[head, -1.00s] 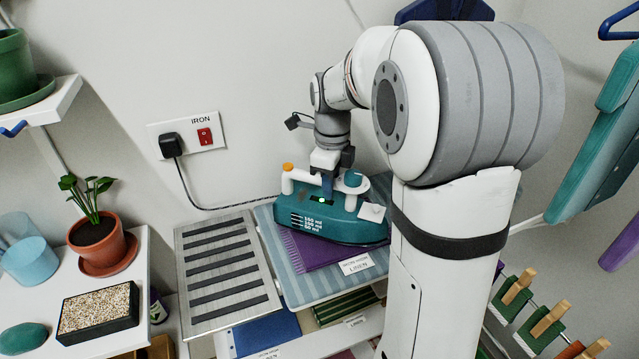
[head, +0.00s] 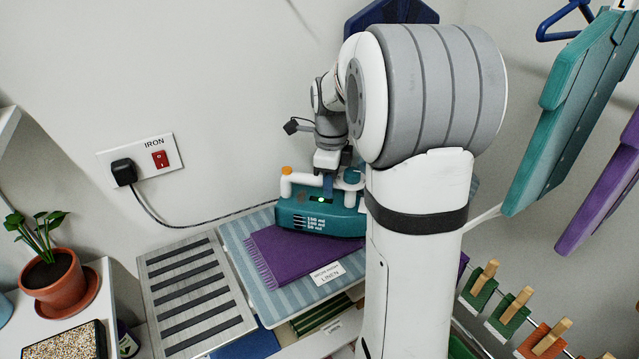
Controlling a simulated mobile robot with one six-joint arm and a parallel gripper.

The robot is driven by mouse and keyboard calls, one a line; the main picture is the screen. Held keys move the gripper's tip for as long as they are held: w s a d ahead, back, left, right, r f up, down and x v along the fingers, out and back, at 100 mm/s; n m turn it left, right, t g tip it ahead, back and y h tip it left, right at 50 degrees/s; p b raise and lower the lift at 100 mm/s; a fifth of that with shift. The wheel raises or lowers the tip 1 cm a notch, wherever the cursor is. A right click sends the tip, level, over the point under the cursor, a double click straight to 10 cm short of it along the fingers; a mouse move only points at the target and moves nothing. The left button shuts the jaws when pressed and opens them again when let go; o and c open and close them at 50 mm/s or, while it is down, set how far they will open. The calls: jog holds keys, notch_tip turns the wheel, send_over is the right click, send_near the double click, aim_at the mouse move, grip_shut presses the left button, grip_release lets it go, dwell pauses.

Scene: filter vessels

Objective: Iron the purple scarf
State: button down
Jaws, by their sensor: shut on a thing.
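A teal iron (head: 318,217) with a white handle, an orange knob and a lit green light stands on the far part of the striped ironing board (head: 238,237). The purple scarf (head: 292,258) lies flat on the board in front of the iron, its fringe to the left. The iron's base meets the scarf's far edge; how much it covers is hidden. My gripper (head: 330,186) is shut on the iron's handle from above. My arm hides the right end of the iron and the board.
A slatted metal rest (head: 195,295) is empty left of the board. A cord runs from the iron to a wall socket (head: 140,163) with a red switch. A LINEN card (head: 328,273) lies at the board's front. A potted plant (head: 52,275) stands left; clips on a rack (head: 515,300) are right.

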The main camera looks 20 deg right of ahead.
jog(key=shift+w+d+r, duration=0.1)
jog(key=shift+d, duration=0.4)
jog(key=shift+d+r+p, duration=0.25)
jog(key=shift+p, duration=0.1)
jog(key=shift+w+r+p, duration=0.1)
jog(key=shift+r+p, duration=0.3)
jog(key=shift+r, duration=0.4)
jog(key=shift+r+p, duration=0.55)
jog(key=shift+r, duration=0.15)
jog(key=shift+a+r+p, duration=0.1)
jog(key=shift+r+p, duration=1.6)
jog(key=shift+r, duration=0.5)
